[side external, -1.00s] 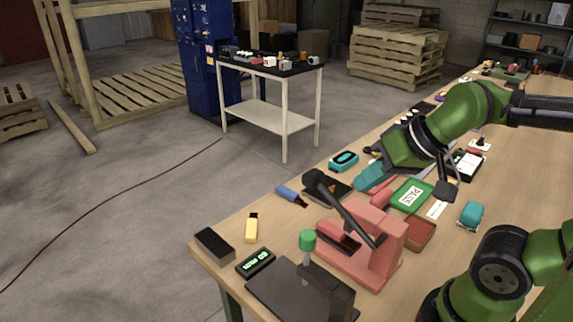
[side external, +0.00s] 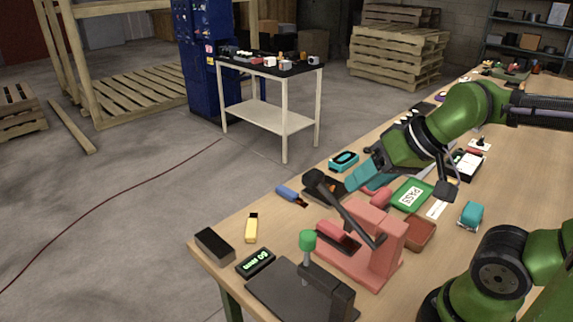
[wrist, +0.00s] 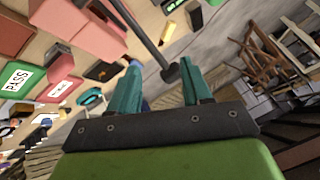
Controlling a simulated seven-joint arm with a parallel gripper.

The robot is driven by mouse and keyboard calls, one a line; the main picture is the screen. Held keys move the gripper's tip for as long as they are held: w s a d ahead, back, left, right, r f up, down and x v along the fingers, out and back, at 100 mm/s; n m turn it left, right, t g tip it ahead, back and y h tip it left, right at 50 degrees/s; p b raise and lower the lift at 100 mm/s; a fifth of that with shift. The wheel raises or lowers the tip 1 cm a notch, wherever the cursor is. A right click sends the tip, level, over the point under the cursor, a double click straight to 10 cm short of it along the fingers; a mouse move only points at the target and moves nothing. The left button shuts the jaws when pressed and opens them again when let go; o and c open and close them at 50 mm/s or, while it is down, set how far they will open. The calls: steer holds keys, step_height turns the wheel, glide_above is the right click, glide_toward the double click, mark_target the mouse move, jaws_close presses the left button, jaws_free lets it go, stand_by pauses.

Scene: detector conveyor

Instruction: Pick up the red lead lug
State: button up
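Several red things lie near my gripper, and I cannot tell surely which is the red lead lug. A small rounded red piece (side external: 381,197) sits between the pink press (side external: 376,232) and the green PASS tray (side external: 411,194); a red piece beside the press also shows in the wrist view (wrist: 61,64). Another red block (side external: 338,236) is at the left of the press. My gripper (side external: 363,176) is above the bench, behind the press and left of the PASS tray. In the wrist view its teal fingers (wrist: 156,85) are apart with nothing held between them.
A black lever arm (side external: 345,205) rises from the press near my gripper. A reddish-brown tray (side external: 421,231) is right of the press. A teal-rimmed device (side external: 343,161) and a dark plate (side external: 323,188) lie nearby. The bench's left edge is close.

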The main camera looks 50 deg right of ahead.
steer(key=shift+o, duration=0.7)
